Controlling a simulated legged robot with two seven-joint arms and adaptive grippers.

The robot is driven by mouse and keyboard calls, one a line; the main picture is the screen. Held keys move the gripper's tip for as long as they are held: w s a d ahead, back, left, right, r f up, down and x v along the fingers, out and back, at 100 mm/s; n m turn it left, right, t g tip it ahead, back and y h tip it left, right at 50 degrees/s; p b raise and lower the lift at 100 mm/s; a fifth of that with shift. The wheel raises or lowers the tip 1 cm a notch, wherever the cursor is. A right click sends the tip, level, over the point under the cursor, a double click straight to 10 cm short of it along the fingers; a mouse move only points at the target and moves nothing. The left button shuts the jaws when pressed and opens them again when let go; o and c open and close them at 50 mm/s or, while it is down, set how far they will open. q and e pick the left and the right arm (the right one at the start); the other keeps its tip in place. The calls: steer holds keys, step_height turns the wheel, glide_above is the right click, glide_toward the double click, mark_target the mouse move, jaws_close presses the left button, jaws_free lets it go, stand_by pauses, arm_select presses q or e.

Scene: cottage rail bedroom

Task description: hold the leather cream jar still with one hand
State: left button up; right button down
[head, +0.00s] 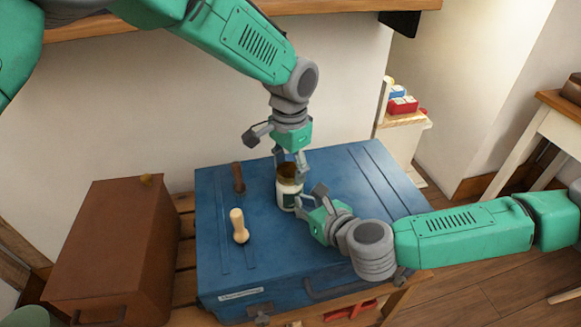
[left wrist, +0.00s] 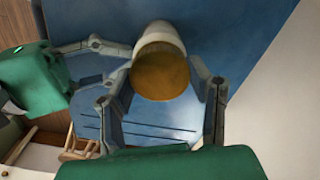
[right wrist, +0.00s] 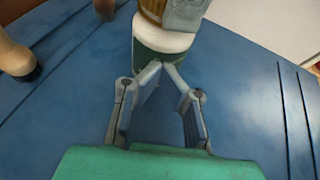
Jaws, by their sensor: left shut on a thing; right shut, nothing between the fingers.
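The leather cream jar (head: 288,194) stands upright on the blue trunk (head: 340,180), with a white body, dark green label and amber-brown lid (head: 287,171). My left gripper (head: 290,166) comes from above and is shut on the lid; the left wrist view shows its fingers on either side of the lid (left wrist: 160,75). My right gripper (head: 302,203) is low on the jar's near right side, shut and empty. In the right wrist view its fingertips (right wrist: 160,68) meet just in front of the label (right wrist: 155,45); whether they touch the jar is unclear.
A brown case (head: 115,245) stands to the left. A wall is behind; the trunk's right part is clear.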

arm_select(q)
steer(key=o, duration=1.3)
steer(key=shift+r, duration=2.3)
steer(key=shift+c, duration=0.4)
steer(key=shift+s+d+r+m, duration=0.1)
steer(key=shift+r+m, duration=0.5)
steer(key=shift+m, duration=0.5)
steer(key=shift+r+m, duration=0.8)
steer(key=shift+m, duration=0.7)
step_height(320, 180, down, 7)
steer(key=shift+f, duration=0.2)
